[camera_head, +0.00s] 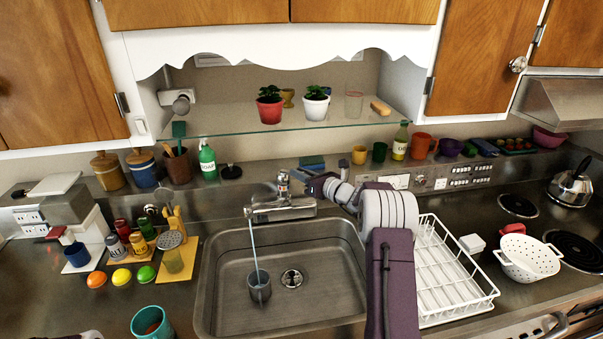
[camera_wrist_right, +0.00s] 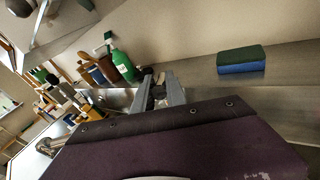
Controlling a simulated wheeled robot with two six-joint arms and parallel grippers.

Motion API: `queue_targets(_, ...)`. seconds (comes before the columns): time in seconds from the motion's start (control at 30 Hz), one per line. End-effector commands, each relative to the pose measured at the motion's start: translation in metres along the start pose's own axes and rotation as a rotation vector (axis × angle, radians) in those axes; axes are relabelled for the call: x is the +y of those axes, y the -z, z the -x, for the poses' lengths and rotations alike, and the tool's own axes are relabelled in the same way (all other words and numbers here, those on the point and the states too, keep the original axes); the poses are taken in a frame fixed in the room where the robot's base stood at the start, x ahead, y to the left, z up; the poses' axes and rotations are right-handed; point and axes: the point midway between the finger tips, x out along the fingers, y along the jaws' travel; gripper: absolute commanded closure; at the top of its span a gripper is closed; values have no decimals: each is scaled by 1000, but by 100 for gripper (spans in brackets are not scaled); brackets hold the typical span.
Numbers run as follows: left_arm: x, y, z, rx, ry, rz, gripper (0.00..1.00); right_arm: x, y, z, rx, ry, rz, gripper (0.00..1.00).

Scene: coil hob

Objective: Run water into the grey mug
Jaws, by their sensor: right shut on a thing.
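The grey mug (camera_head: 260,290) stands upright in the sink basin (camera_head: 330,311), left of the drain. A thin stream of water (camera_head: 254,245) runs from the end of the tap spout (camera_head: 266,207) down into the mug. The water level inside is too small to tell. My right gripper (camera_head: 306,187) reaches the tap from the right, at its lever (camera_head: 283,185). In the right wrist view my gripper's fingers (camera_wrist_right: 160,94) are closed around the lever's end, which is mostly hidden. My left gripper does not show clearly in either view.
A white dish rack (camera_head: 455,275) stands right of the sink. Spice jars, fruit and a teal cup (camera_head: 151,325) are on the left counter. A green soap bottle (camera_head: 207,159) and a sponge (camera_wrist_right: 241,60) stand behind the tap. A glass shelf with plants hangs above.

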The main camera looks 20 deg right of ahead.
Motion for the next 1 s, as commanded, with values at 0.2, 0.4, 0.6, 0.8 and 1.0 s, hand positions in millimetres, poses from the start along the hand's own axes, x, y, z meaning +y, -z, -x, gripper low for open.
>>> queue_targets(0.2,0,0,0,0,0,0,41,1,2,-1,2,-2,0,62)
queue_targets(0.4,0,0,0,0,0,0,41,0,1,0,0,-1,0,62)
queue_targets(0.6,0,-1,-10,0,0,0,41,-1,3,26,1,2,-1,62)
queue_targets(0.8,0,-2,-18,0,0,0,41,-1,3,68,2,2,0,62)
queue_targets(1.0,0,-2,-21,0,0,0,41,1,3,87,3,-2,-1,62)
